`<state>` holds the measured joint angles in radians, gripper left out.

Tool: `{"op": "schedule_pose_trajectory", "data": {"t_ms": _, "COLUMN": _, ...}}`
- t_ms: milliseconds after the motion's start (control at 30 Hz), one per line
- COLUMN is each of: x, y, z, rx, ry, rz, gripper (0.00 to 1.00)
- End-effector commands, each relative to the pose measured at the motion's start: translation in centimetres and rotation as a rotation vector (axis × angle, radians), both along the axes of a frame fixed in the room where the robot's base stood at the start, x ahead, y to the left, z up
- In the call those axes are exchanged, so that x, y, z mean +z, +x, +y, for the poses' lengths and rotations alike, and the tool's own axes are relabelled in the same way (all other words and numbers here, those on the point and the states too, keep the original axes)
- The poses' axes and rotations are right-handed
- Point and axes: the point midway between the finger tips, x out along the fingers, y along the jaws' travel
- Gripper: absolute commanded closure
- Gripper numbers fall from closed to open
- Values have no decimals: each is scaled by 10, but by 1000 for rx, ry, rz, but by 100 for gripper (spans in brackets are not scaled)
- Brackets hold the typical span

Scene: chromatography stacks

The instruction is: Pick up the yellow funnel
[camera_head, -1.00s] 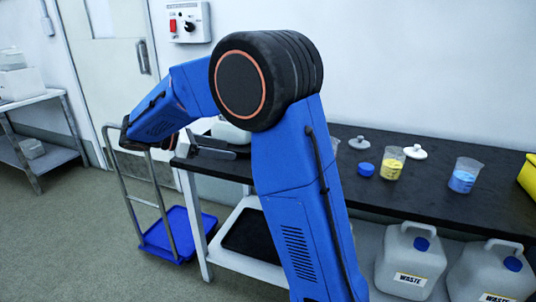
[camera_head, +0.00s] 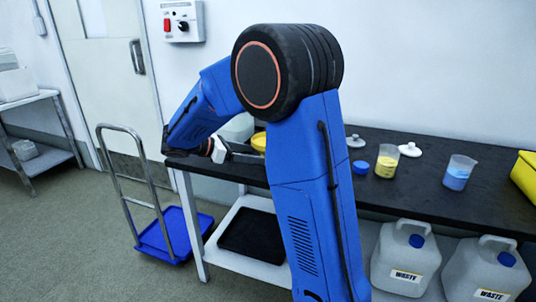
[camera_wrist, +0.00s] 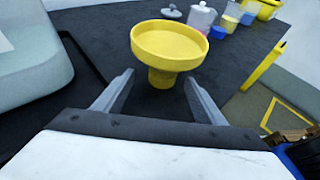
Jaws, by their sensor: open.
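The yellow funnel (camera_wrist: 168,45) stands upright on the black bench in the wrist view, wide rim up and narrower stem down. My gripper (camera_wrist: 158,88) is open, with one finger on each side of the lower part of the funnel, just short of it or level with its stem; I cannot tell exactly. The fingers do not appear to touch it. In the head view only a bit of the yellow funnel (camera_head: 259,142) shows behind my arm, and my gripper (camera_head: 245,157) is partly hidden there.
The black bench (camera_head: 440,200) also holds a beaker of yellow stuff (camera_head: 387,162), a beaker of blue stuff (camera_head: 459,173), a blue lid (camera_head: 361,167) and a yellow bin (camera_head: 526,175). A pale rounded object (camera_wrist: 35,60) is close on the left in the wrist view. Waste jugs (camera_head: 406,258) stand below.

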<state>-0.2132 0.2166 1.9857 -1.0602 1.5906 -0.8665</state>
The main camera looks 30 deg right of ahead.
Motion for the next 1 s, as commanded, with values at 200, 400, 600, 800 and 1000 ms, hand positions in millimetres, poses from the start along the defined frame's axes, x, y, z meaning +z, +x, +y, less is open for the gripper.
{"op": "schedule_pose_trajectory", "data": {"t_ms": 200, "x": -7, "y": -9, "z": -23, "rx": -3, "ry": 0, "rz": 0, "gripper": 36}}
{"op": "schedule_pose_trajectory", "data": {"t_ms": 400, "x": -15, "y": -12, "z": -43, "rx": -1, "ry": -1, "rz": 1, "gripper": 36}}
{"op": "schedule_pose_trajectory", "data": {"t_ms": 600, "x": -16, "y": -12, "z": -44, "rx": 0, "ry": 0, "rz": 0, "gripper": 36}}
{"op": "schedule_pose_trajectory", "data": {"t_ms": 800, "x": -16, "y": -12, "z": -44, "rx": 0, "ry": 0, "rz": 0, "gripper": 76}}
{"op": "schedule_pose_trajectory", "data": {"t_ms": 1000, "x": -16, "y": -12, "z": -44, "rx": 0, "ry": 0, "rz": 0, "gripper": 82}}
